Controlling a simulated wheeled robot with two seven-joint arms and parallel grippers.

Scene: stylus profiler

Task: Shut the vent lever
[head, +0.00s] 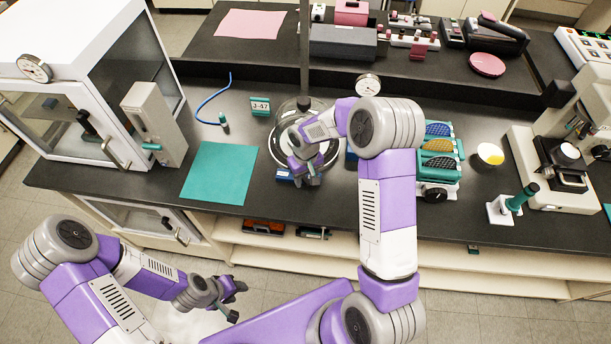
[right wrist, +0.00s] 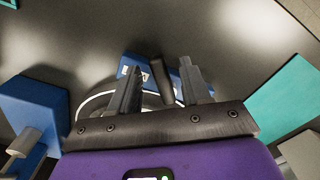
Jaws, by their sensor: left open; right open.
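My right gripper (head: 308,178) is over the bench at the front edge of a round glass vessel with a pale rim (head: 308,102). In the right wrist view the right gripper (right wrist: 160,84) is open, its two dark fingers apart. A dark, rod-like handle, which looks like the vent lever (right wrist: 162,80), stands between the fingers, beside a blue block with a white label (right wrist: 137,66). I cannot tell whether the fingers touch it. In the head view the blue block (head: 285,175) shows partly beside the gripper, and the lever is hidden. My left gripper (head: 234,302) is open and empty, low in front of the bench.
A teal mat (head: 219,173) lies left of the vessel, with a sign marked J-47 (head: 260,106) behind it. A white glass-fronted cabinet (head: 90,75) stands at left. A rack with coloured pieces (head: 438,160) and a microscope-like instrument (head: 560,165) stand at right.

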